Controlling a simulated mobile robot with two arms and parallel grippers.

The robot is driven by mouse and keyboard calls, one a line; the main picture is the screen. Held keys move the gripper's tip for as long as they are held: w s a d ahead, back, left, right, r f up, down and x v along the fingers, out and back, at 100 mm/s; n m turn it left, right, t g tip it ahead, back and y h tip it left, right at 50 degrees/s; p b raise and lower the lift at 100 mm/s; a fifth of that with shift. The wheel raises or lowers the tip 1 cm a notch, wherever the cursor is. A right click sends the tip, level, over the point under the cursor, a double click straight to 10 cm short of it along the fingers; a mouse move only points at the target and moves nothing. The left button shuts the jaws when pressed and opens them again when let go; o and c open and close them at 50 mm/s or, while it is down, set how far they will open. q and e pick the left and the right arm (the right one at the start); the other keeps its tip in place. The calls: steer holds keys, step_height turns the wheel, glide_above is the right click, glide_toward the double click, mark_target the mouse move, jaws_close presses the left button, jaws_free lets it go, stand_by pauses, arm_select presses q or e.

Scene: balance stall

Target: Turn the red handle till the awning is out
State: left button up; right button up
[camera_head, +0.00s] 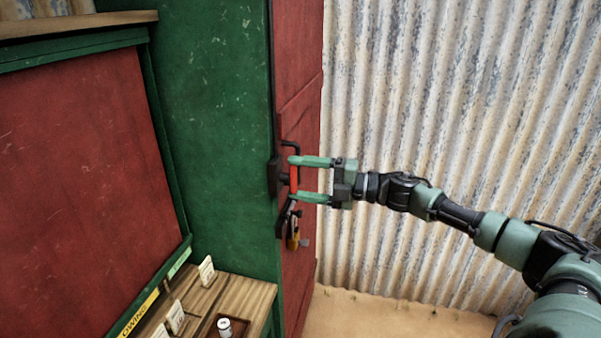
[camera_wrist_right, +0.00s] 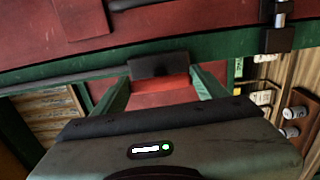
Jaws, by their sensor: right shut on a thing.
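The red handle (camera_head: 293,179) is an upright grip on a black crank mounted on the side of the stall. My right gripper (camera_head: 292,179) comes in from the right, its green fingers at the top and bottom of the handle, shut on it. In the right wrist view, the red handle (camera_wrist_right: 160,84) shows between the two fingertips, with a dark block behind it. The awning cannot be made out in either view. My left gripper is not in view.
A brass padlock (camera_head: 293,232) hangs just below the handle. A wooden counter (camera_head: 238,298) with small cards and a white cylinder (camera_head: 224,327) stands at lower left. A corrugated metal wall (camera_head: 430,100) stands behind my right arm. Sandy floor (camera_head: 390,315) lies below.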

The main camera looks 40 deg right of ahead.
steer(key=m+p, duration=0.4)
steer(key=m, duration=0.4)
steer(key=m+p, duration=0.4)
steer(key=m, duration=0.4)
steer(key=shift+s+a+f+m, duration=0.1)
steer(key=shift+f+m, duration=0.1)
steer(key=shift+m, duration=0.1)
steer(key=m, duration=0.6)
steer(key=shift+s+a, duration=0.1)
steer(key=shift+a, duration=0.05)
steer(key=m, duration=0.6)
steer(key=shift+a+m, duration=0.1)
steer(key=shift+m, duration=0.2)
steer(key=m, duration=0.6)
steer(key=shift+s+r, duration=0.1)
steer(key=m, duration=0.6)
steer(key=shift+r+m, duration=0.1)
steer(key=shift+m, duration=0.3)
